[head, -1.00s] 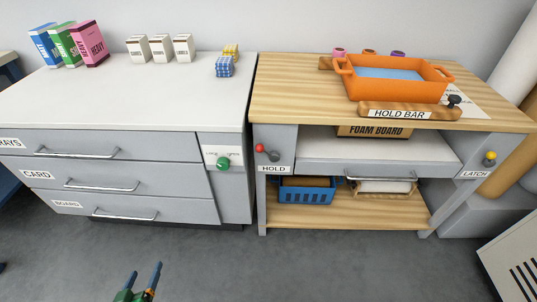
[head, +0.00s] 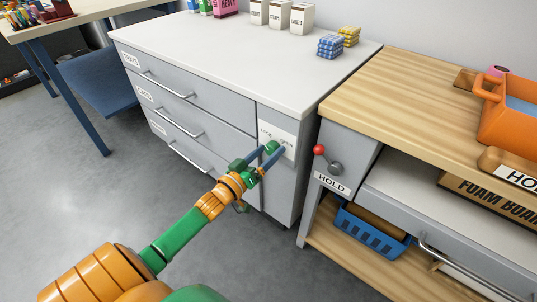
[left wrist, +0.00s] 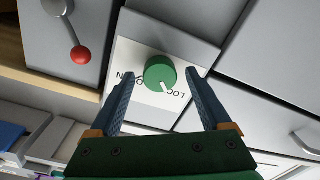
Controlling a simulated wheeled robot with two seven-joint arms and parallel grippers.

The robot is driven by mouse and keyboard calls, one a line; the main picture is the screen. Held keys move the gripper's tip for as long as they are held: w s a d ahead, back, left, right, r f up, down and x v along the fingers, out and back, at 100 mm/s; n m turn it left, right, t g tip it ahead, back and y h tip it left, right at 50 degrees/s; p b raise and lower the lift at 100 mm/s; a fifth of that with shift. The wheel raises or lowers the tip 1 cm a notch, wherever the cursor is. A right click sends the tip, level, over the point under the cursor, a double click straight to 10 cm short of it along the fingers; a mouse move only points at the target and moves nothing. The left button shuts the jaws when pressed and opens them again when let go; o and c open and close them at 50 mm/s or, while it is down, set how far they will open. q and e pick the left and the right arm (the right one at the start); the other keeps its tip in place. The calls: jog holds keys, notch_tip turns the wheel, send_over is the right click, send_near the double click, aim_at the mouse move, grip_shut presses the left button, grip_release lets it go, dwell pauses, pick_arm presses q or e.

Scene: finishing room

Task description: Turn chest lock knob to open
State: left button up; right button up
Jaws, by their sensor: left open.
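The chest lock knob is a round green knob on a white plate on the front of the grey drawer chest (head: 295,182). In the left wrist view the green knob (left wrist: 160,72) sits between my open fingers, with a gap on both sides. Its white mark points toward the printed LOCK word, which is upside down and partly covered. In the head view my left gripper (head: 267,160) is at the knob (head: 273,147) and partly hides the plate (head: 284,138). My right gripper is not in view.
The wooden bench (head: 400,100) stands close on the right, with a red-tipped HOLD lever (head: 320,150), which also shows near my fingers in the wrist view (left wrist: 80,54). A blue basket (head: 370,230) is on its lower shelf. Drawer handles (head: 182,129) stick out on the left.

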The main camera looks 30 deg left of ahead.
pick_arm(q)
grip_shut()
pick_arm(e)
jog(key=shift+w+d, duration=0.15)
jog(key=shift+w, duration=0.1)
